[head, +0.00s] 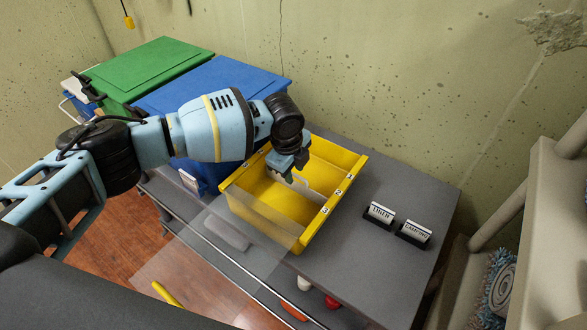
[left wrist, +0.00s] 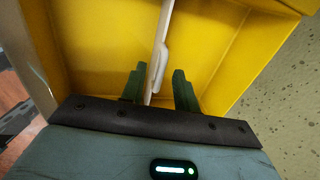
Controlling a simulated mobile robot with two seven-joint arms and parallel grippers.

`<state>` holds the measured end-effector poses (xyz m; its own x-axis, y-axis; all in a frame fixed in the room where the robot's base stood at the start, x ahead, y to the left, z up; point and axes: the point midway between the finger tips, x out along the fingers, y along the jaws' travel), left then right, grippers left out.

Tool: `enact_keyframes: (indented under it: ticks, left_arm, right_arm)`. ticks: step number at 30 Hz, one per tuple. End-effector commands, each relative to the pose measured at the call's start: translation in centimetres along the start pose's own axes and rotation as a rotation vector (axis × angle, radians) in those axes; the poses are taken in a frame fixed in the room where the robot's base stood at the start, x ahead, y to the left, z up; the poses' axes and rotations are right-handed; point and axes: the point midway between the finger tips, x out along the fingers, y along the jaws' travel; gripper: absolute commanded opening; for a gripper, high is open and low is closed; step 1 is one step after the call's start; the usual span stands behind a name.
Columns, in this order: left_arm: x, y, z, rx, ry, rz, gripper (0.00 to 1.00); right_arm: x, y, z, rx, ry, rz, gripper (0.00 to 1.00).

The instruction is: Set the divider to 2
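A yellow bin (head: 265,210) stands on the grey bench, with small numbered labels (head: 338,191) along its rims. A white divider (head: 312,191) stands across its inside; my gripper partly hides it, and I cannot tell for sure which numbered slot it is in. The left wrist view shows the divider's edge with a raised pale tab (left wrist: 160,66). My left gripper (head: 291,172) reaches down into the bin over the divider. In the left wrist view its dark green fingers (left wrist: 158,90) are apart, one on each side of the divider, with gaps visible. My right gripper is not in view.
Blue (head: 225,78) and green (head: 150,65) lidded bins stand to the left. The wall is close behind. A beige frame (head: 550,230) rises at right.

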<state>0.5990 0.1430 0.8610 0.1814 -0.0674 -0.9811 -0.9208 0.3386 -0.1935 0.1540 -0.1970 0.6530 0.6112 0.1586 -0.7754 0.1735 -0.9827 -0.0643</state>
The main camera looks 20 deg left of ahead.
Motion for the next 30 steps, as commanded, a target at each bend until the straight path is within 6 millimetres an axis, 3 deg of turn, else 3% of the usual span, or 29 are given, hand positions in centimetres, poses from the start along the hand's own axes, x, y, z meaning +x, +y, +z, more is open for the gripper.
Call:
enact_keyframes:
  ticks: [15,30]
  left_arm:
    - [-7.0,-0.1,-0.1,0.001,0.001,-0.003,0.31]
    - [-7.7,0.0,0.0,0.000,0.000,-0.001,0.31]
  right_arm:
    - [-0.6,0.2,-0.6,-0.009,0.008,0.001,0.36]
    - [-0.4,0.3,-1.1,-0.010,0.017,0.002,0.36]
